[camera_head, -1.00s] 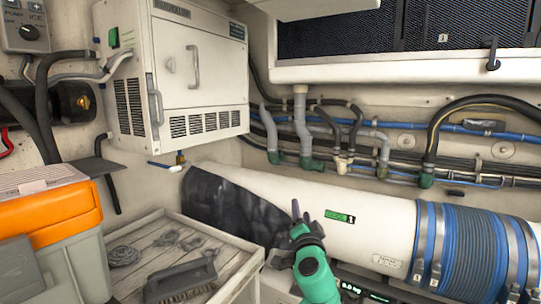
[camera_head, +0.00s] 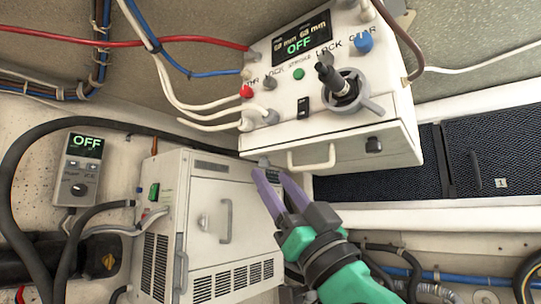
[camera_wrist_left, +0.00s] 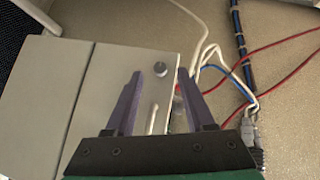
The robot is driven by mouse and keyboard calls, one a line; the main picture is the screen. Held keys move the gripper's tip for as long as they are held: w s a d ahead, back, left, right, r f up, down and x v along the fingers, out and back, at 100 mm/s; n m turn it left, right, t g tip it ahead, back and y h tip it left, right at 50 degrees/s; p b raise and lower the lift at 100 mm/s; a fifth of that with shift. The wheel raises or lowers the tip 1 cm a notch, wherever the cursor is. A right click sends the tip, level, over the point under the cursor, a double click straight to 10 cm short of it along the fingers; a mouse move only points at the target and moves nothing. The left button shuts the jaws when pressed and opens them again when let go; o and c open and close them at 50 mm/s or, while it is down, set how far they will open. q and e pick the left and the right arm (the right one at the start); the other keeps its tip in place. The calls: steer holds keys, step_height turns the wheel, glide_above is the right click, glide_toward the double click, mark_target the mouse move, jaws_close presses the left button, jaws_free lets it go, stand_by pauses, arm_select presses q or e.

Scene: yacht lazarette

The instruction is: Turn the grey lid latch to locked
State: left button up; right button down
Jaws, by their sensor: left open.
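A dark grey latch-like knob (camera_head: 374,145) sits on the front face of the white box (camera_head: 345,115), right of its white bar handle (camera_head: 312,158). Its turned position is too small to read. My left gripper (camera_head: 272,174) is open and empty, with purple fingers, left of and below the handle. No contact with the knob shows. The open fingers (camera_wrist_left: 160,74) also show in the left wrist view. My right gripper is out of view.
The box top carries a display reading OFF (camera_head: 299,45), a black joystick (camera_head: 343,88) and a blue knob (camera_head: 364,42). Cables (camera_head: 180,85) run to its left side. A white cabinet (camera_head: 205,195) stands lower left. Dark mesh panels (camera_head: 485,160) are at right.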

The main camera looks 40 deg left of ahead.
mark_target(264, 163)
arm_select(q)
steer(key=x, duration=0.2)
steer(key=shift+a+r+p, duration=0.15)
steer(key=shift+r+p, duration=0.15)
steer(key=shift+r, duration=0.05)
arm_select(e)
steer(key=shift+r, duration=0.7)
arm_select(q)
steer(key=shift+f, duration=0.1)
jaws_close()
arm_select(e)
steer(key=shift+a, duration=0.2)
